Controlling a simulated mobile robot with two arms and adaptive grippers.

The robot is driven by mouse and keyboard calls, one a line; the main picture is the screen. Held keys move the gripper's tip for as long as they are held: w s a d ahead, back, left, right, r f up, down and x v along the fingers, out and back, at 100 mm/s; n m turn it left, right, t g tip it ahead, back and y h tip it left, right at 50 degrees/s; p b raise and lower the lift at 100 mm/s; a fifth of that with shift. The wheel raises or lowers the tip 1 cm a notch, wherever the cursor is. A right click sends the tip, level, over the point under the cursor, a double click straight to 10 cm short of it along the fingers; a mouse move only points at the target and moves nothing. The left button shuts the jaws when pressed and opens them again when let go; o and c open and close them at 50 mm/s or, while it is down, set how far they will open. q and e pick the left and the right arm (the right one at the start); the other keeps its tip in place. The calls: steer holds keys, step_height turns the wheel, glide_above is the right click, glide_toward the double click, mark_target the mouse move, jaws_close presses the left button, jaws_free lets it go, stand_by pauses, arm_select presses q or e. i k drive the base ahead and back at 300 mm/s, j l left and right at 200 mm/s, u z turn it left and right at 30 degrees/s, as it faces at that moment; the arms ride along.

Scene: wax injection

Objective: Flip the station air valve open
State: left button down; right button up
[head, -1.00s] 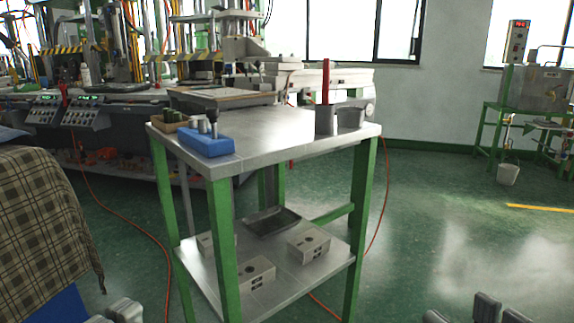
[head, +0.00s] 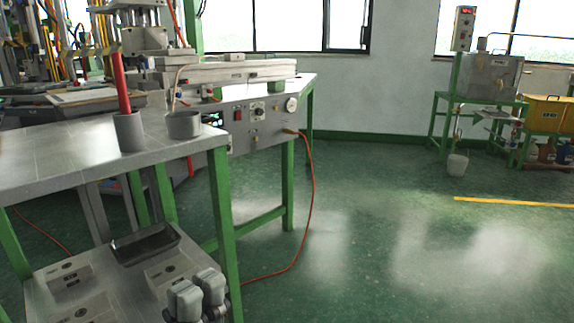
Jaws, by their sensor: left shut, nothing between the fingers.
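The wax injection station (head: 235,77) stands beyond the near table, its front control panel (head: 271,135) facing me. The panel has a green display, knobs, a red switch and a round gauge (head: 291,104). An orange air hose (head: 312,185) joins a small brass-coloured fitting (head: 290,130) at the panel's lower right. The air valve is probably at this fitting, but its handle is too small to tell its position. My left gripper (head: 198,292) is shut and empty at the bottom of the picture, in front of the lower shelf and well apart from the panel. My right gripper is out of view.
The near steel table (head: 60,155) with green legs stands at the left, bearing a grey cup (head: 129,132) with a red stick and a metal pot (head: 184,125). Its lower shelf holds a dark tray (head: 145,243) and blocks. Green floor (head: 380,240) lies clear at the right.

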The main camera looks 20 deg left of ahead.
mark_target(189, 158)
steer(key=i+l+z, duration=0.15)
steer(key=i, duration=0.25)
steer(key=i+l+z, duration=0.15)
steer(key=i+l, duration=0.2)
steer(key=i+l+z, duration=0.15)
steer(key=i, duration=0.4)
steer(key=i+j+u, duration=0.15)
steer(key=i+u, duration=0.55)
steer(key=u, duration=0.15)
steer(key=i+u, duration=0.4)
steer(key=i+l+u, duration=0.2)
steer(key=u, duration=0.25)
steer(key=i+u, duration=0.9)
steer(key=i+l+u, duration=0.2)
steer(key=u, duration=0.3)
